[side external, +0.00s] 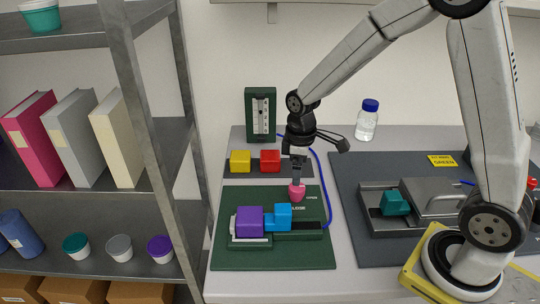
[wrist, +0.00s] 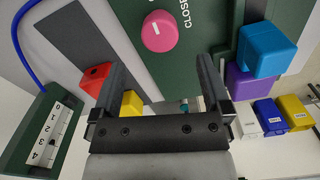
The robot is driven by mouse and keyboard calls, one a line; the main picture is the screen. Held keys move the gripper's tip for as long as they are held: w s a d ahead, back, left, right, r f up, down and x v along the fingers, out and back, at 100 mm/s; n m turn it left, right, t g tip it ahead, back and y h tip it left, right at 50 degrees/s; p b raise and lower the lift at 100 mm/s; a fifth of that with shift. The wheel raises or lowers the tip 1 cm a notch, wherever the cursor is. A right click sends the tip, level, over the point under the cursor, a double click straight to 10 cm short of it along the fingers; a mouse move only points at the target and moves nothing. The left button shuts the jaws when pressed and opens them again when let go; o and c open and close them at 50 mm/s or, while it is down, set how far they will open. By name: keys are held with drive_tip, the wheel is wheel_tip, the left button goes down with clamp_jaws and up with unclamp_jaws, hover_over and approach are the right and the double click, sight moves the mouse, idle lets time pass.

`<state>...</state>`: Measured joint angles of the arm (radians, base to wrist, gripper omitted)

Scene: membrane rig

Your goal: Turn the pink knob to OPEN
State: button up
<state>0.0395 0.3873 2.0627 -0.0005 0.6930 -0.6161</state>
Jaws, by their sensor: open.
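The pink knob (side external: 297,193) stands on the green plate (side external: 228,256), near its back right. It also shows in the wrist view (wrist: 159,32), with a short white mark on its face and the word CLOSE printed beside it. I cannot tell exactly which label the mark points to. My gripper (side external: 298,180) is above the knob, pointing down. In the wrist view my gripper (wrist: 160,66) has its two fingers spread apart with nothing between them. The knob appears just beyond the fingertips, between their lines; contact cannot be told.
A purple block (side external: 249,221) and a blue block (side external: 283,217) sit on the plate, front left of the knob. Yellow (side external: 240,161) and red (side external: 270,160) blocks stand behind. A green gauge (side external: 261,114) and a blue tube (side external: 325,180) are nearby. A metal tray (side external: 378,222) lies right.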

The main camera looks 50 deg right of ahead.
drive_tip(key=shift+r, duration=0.85)
drive_tip(key=shift+s, duration=0.15)
drive_tip(key=shift+s, duration=0.2)
drive_tip(key=s+a+m+t, duration=0.1)
drive_tip(key=s+m+t, duration=0.1)
drive_tip(key=s+m, duration=0.4)
drive_tip(key=s, duration=0.4)
drive_tip(key=shift+a+f+m+t, duration=0.15)
drive_tip(key=shift+a+m+t, duration=0.1)
drive_tip(key=shift+m+t, duration=0.05)
